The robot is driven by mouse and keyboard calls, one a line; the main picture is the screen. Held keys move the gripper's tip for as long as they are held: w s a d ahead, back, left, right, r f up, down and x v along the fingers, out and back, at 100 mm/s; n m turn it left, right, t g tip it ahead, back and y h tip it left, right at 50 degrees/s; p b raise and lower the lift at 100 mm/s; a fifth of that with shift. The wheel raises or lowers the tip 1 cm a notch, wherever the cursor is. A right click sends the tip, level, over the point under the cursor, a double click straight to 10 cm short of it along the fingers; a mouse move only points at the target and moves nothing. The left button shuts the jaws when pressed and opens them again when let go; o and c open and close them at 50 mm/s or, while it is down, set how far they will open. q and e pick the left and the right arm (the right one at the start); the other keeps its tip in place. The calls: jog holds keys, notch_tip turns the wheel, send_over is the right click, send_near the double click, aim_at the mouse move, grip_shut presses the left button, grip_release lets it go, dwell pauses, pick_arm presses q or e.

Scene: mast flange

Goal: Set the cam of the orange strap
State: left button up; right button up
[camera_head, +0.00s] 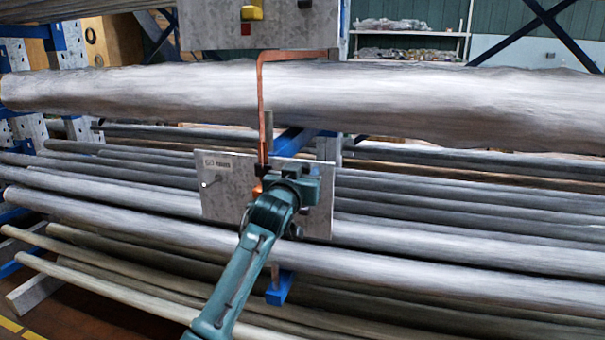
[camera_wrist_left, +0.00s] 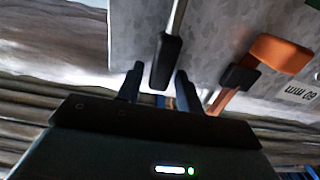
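The orange strap (camera_head: 262,110) runs over the pale wrapped mast (camera_head: 430,95) and down to a grey metal plate (camera_head: 225,195). In the left wrist view the strap's orange end (camera_wrist_left: 280,53) passes by a black fitting (camera_wrist_left: 238,77) on the plate. A lever with a metal rod and black grip (camera_wrist_left: 166,60) points down beside it; I take it for the cam's lever. My left gripper (camera_head: 285,182) is at the plate, hiding part of the fitting. In the wrist view its fingers (camera_wrist_left: 158,88) are apart on either side of the grip's end, with gaps showing. My right gripper is not in view.
An upper plate (camera_head: 210,25) with a yellow part (camera_head: 252,10) and a red square stands above the mast. Several long poles lie on the rack below and behind the lower plate. A blue rack arm (camera_head: 280,288) sticks out below it. Shelves stand at the back.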

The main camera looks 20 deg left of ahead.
pick_arm(q)
grip_shut()
dwell(0.3)
